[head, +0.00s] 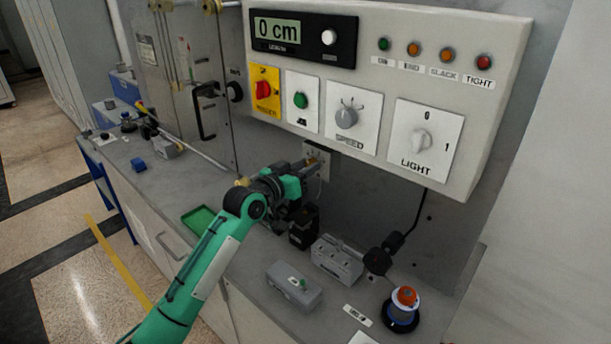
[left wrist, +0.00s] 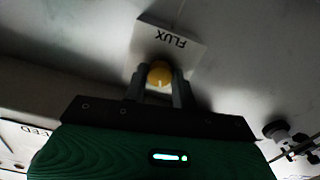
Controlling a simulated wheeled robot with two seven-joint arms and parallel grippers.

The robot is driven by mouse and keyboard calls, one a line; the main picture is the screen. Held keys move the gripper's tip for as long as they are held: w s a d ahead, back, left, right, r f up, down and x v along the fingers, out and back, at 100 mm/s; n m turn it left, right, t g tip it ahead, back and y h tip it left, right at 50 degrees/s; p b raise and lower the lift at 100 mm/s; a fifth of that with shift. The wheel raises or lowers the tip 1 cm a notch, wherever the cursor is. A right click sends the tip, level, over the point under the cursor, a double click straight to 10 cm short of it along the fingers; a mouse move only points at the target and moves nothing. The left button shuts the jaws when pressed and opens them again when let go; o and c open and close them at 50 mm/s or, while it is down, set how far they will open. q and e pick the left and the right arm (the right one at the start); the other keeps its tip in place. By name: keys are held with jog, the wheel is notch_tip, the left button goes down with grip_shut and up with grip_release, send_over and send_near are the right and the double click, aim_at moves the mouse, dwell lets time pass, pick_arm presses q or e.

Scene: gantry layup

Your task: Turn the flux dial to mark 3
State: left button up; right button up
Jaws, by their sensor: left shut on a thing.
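The flux dial is a round yellow knob (left wrist: 160,72) on a white plate labelled FLUX (left wrist: 185,55), which appears upside down in the left wrist view. My left gripper (left wrist: 159,86) has one finger on each side of the knob and is shut on it. In the head view, my green left arm reaches in from the lower left, and its gripper (head: 304,170) is at the small plate (head: 325,167) on the wall below the control panel. The gripper hides part of the dial there. I cannot read the dial's marks or its setting. My right gripper is not in view.
Above the gripper, the control panel (head: 480,45) juts out with a speed knob (head: 346,118), a light switch (head: 421,141) and a "0 cm" display (head: 278,29). Grey boxes (head: 295,285), a green tray (head: 207,220) and an orange-topped button (head: 405,297) stand on the bench.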

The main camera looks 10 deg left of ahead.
pick_arm(q)
jog(key=shift+m+p, duration=0.75)
jog(key=shift+m, duration=7.95)
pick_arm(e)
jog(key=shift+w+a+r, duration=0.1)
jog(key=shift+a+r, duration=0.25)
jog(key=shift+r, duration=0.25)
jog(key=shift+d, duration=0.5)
pick_arm(q)
jog(key=o, duration=1)
